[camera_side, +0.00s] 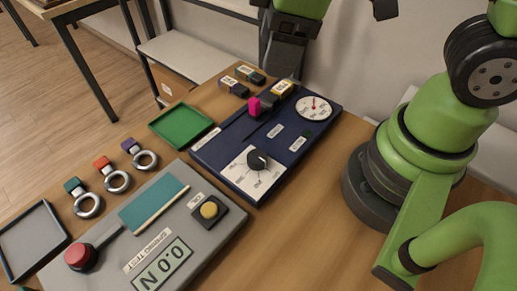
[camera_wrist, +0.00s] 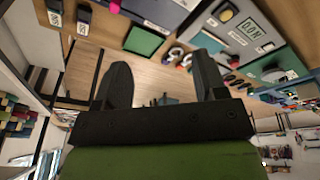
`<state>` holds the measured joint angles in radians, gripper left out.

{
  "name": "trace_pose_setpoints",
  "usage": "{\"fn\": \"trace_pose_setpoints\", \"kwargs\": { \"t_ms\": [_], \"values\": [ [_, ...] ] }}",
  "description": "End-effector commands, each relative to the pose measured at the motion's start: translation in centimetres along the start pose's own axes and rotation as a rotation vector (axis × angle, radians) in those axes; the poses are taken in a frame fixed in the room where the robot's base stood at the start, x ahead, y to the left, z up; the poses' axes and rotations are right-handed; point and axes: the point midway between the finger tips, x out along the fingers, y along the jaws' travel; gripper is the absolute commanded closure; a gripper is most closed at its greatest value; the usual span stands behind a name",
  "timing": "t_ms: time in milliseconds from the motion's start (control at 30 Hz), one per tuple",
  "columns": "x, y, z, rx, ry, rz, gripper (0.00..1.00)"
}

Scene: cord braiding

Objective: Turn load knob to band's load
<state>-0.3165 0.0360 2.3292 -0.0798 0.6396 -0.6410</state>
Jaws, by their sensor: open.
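The load knob (camera_side: 258,160) is a black round knob on a white dial plate (camera_side: 247,176) at the near end of a dark blue panel (camera_side: 225,155). Its dial lettering is too small to read.
A white gauge (camera_side: 314,107) with a red needle is on the panel. A grey tester (camera_side: 150,225) with a red button (camera_side: 80,257) and a display reading 0.0 N stands in front. Three tagged rings (camera_side: 117,181), a green tray (camera_side: 181,126) and a grey tray (camera_side: 33,243) lie leftward.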

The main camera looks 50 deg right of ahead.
Motion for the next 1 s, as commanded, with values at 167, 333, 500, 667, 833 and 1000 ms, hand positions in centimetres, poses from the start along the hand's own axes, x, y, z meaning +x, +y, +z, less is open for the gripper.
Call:
{"fn": "trace_pose_setpoints", "kwargs": {
  "t_ms": [167,333,500,667,833,1000],
  "values": [
    [5.8,-1.9,-0.7,-0.399,-0.137,-0.070,0.35],
    [8.8,-3.1,-0.6,-0.605,-0.193,-0.112,0.35],
    [10.0,-3.3,-0.3,-0.652,-0.205,-0.123,0.35],
    [12.2,-3.4,0.3,-0.649,-0.208,-0.125,0.35],
    [15.1,-3.6,1.0,-0.647,-0.208,-0.125,0.35],
    [17.4,-3.6,1.4,-0.646,-0.204,-0.123,0.35]
  ]
}}
